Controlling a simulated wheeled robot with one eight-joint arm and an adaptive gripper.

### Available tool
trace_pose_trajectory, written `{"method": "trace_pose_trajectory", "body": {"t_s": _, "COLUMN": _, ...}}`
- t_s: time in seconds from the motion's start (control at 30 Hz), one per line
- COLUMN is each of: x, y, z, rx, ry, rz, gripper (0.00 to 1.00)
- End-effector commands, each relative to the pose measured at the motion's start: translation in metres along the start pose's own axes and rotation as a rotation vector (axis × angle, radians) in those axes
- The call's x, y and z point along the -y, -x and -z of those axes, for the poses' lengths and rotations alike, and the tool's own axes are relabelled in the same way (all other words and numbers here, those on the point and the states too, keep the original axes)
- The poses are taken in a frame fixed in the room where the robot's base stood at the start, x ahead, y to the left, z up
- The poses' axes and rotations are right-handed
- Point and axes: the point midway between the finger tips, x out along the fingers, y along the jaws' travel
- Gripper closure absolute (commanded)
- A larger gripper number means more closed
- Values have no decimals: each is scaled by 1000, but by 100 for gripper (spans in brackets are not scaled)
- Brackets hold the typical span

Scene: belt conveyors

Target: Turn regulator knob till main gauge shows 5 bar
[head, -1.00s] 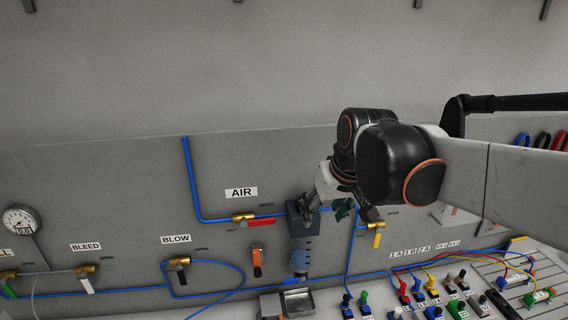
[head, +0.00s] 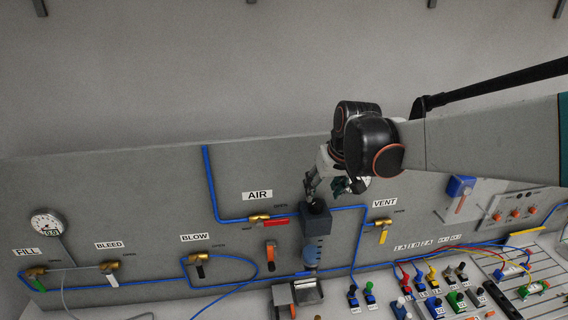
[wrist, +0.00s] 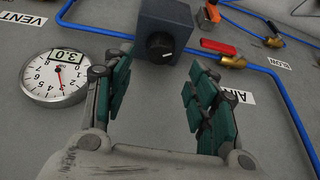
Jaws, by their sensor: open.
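The dark regulator block (head: 316,225) is fixed to the grey panel below and right of the AIR label. Its black round knob (head: 317,207) also shows at the top middle of the wrist view (wrist: 158,46). My gripper (head: 318,188) is just above the knob in the head view. In the wrist view my gripper (wrist: 160,92) has its green-padded fingers spread, with nothing between them and the knob beyond, apart from the fingers. A round white gauge (wrist: 55,78) with a digital window reading 3.0 lies left of the fingers. My arm hides it in the head view.
Another gauge (head: 46,222) at the far left reads about 0.0. A red-handled valve (head: 262,218) and blue pipe lie left of the regulator; a yellow-handled valve (head: 381,225) lies right. A bench with coloured connectors (head: 425,295) is below. The wall above is clear.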

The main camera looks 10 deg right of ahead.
Motion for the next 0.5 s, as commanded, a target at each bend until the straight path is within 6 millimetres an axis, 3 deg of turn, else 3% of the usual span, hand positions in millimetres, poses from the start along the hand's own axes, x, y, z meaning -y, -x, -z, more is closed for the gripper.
{"method": "trace_pose_trajectory", "body": {"t_s": 0.2, "x": 0, "y": -38, "z": 0, "rx": 0, "ry": 0, "rz": 0, "gripper": 47}}
{"method": "trace_pose_trajectory", "body": {"t_s": 0.5, "x": 0, "y": -63, "z": 0, "rx": 0, "ry": -1, "rz": 0, "gripper": 47}}
